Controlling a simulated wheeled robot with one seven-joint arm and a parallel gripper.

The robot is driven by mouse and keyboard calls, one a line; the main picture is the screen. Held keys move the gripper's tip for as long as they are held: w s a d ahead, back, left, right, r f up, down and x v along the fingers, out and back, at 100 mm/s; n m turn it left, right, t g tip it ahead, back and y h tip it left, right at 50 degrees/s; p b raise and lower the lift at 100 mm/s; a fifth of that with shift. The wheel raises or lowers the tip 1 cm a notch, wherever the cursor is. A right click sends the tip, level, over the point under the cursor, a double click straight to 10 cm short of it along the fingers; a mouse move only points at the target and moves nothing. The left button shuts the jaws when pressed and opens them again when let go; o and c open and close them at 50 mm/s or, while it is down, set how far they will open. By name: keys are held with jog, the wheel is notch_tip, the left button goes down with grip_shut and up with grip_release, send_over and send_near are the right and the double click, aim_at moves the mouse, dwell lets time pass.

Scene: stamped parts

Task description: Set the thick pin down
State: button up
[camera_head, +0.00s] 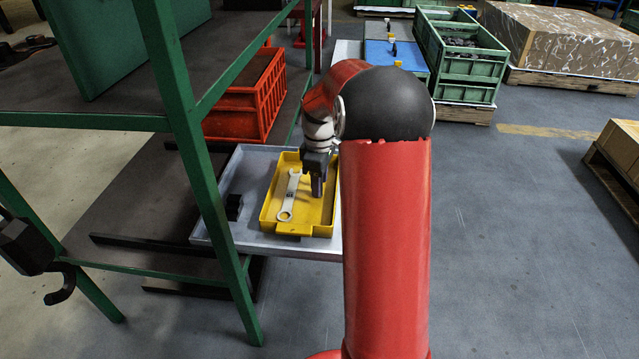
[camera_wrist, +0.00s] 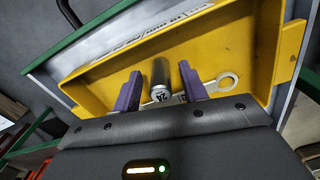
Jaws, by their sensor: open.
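My gripper (camera_head: 317,184) is over the right part of a yellow tray (camera_head: 268,210). In the wrist view its two purple fingers (camera_wrist: 161,82) are apart. The thick pin (camera_wrist: 161,74), a grey cylinder with a pale marked end, is between them, with visible gaps at both sides. The pin's far end points at the tray floor; I cannot tell whether it touches. The pin is hard to make out in the head view, behind my gripper. A pale wrench (camera_head: 290,194) lies in the tray left of my gripper; its ring end (camera_wrist: 228,81) shows in the wrist view.
The tray stands on a grey table (camera_head: 222,240), with a small black object (camera_head: 234,207) to its left. A green shelf post (camera_head: 193,140) rises close at the left, and a red crate (camera_head: 250,100) is behind. A green crate (camera_head: 470,60) stands farther back right.

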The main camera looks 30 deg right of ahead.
notch_tip(320, 180, up, 10)
jog(key=shift+r+p, duration=0.25)
jog(key=shift+p, duration=0.75)
jog(key=s+a+r+m+t, duration=0.2)
jog(key=s+a+r+m, duration=0.15)
jog(key=s+a, duration=0.45)
jog(key=s+a+r+m+t, duration=0.2)
jog(key=s+a+r, duration=0.25)
jog(key=s, duration=0.55)
jog(key=s+a+f+m+t, duration=0.1)
jog(key=s+a+f+m, duration=0.2)
jog(key=s, duration=0.5)
jog(key=shift+s+a+f+t, duration=0.2)
jog(key=shift+a+f+t, duration=0.1)
jog(key=shift+f, duration=0.05)
jog(key=shift+r+m, duration=0.1)
jog(key=shift+m, duration=0.15)
